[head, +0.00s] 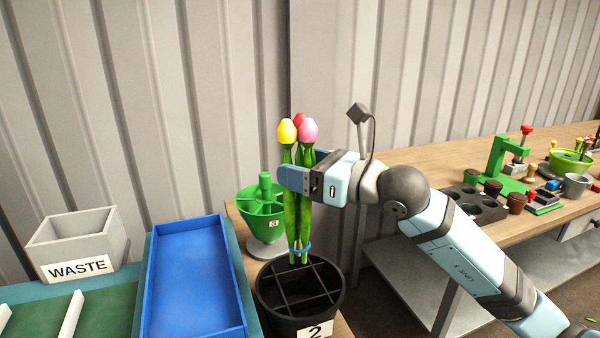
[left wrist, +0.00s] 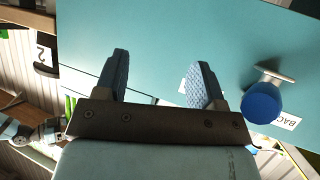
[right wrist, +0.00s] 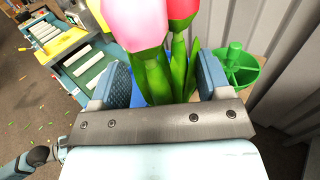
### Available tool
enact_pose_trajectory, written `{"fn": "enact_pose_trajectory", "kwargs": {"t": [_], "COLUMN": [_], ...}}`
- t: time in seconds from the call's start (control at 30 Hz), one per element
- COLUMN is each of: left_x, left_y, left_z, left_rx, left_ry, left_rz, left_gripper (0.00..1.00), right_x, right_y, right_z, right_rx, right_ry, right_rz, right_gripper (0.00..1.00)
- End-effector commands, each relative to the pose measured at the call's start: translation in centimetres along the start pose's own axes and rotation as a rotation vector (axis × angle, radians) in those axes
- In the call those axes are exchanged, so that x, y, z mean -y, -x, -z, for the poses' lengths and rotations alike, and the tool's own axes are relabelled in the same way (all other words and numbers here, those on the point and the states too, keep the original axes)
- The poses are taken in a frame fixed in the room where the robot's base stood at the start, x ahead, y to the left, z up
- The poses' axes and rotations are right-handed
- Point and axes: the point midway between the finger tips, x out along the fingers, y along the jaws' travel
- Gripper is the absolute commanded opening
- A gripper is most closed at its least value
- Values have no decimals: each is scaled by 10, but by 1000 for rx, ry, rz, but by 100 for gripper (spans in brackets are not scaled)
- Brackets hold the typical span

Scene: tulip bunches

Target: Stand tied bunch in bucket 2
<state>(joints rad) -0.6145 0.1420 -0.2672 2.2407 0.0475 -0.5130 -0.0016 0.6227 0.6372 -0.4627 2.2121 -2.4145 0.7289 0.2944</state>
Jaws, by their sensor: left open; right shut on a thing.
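A tied bunch of tulips (head: 292,215) with yellow, red and pink heads hangs upright, a blue tie around its lower stems. My right gripper (head: 297,180) is shut on its stems below the heads. In the right wrist view, the bunch (right wrist: 160,75) is between the fingers of my right gripper (right wrist: 165,85). Bucket 2 (head: 300,324), black with a dividing grid, is under the bunch; the stem ends show at its far rim, and I cannot tell whether they are inside. My left gripper (left wrist: 162,80) is open and empty in the left wrist view.
A green divided holder (head: 263,215) marked 3 stands behind bucket 2. A blue tray (head: 192,275) and a WASTE bin (head: 72,243) are to the left. A bench (head: 430,158) with pots and tools is to the right.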

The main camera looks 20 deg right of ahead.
Motion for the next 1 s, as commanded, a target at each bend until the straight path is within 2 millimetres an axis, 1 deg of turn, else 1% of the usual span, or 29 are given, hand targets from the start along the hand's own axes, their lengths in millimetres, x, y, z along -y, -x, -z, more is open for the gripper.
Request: {"fn": "enact_pose_trajectory", "kwargs": {"t": [0.2, 0.37, 0.5, 0.6, 0.77, 1.0], "left_x": [0, -4, -9, -13, -19, -30], "left_y": [-2, -5, -8, -7, -7, -4], "left_z": [-3, 6, 16, 27, 36, 64], "left_rx": [-8, -58, -120, -162, -224, -347], "left_ry": [3, 8, 14, 18, 26, 43], "left_rz": [-3, -18, -36, -50, -70, -112], "left_gripper": [63, 63, 63, 63, 63, 63], "right_x": [0, 0, 0, 0, 0, 0], "right_y": [2, 1, 1, 1, 1, 1], "right_z": [0, 13, 26, 30, 39, 54], "right_rx": [7, 4, 3, 3, 3, 2], "right_ry": [1, -1, -1, 0, 0, 0], "right_rz": [-11, -11, -12, -11, -11, -11], "right_gripper": [46, 46, 46, 46, 46, 46]}}
